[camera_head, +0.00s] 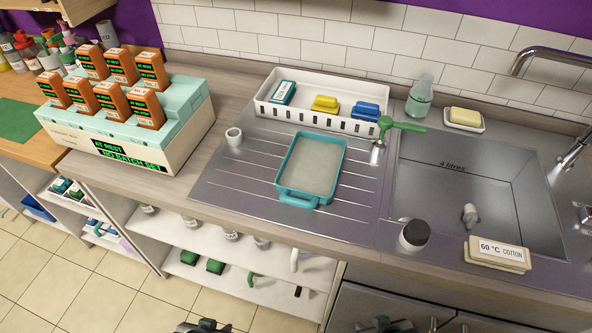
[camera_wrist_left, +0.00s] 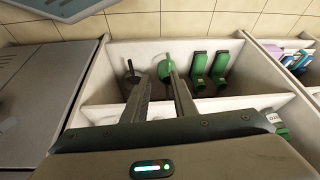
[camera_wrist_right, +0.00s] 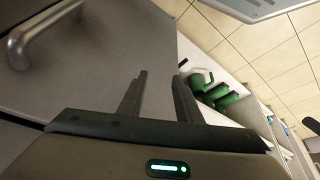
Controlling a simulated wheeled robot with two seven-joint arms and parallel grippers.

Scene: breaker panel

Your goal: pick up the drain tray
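The tray (camera_head: 300,198) with a teal rim and a pale inside lies flat on the ribbed steel drainboard left of the sink. A teal handle bar is on its near side. My left gripper (camera_head: 201,326) shows at the bottom edge of the head view, low in front of the counter; its fingers are apart and empty in the left wrist view (camera_wrist_left: 158,80). My right gripper (camera_head: 386,323) is at the bottom edge further right; its fingers are apart and empty in the right wrist view (camera_wrist_right: 160,78). Both are well short of the tray and not touching it.
A white slotted bin (camera_head: 290,117) stands behind the tray, a small white cup (camera_head: 234,137) to its left. Open shelves lie below the counter.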

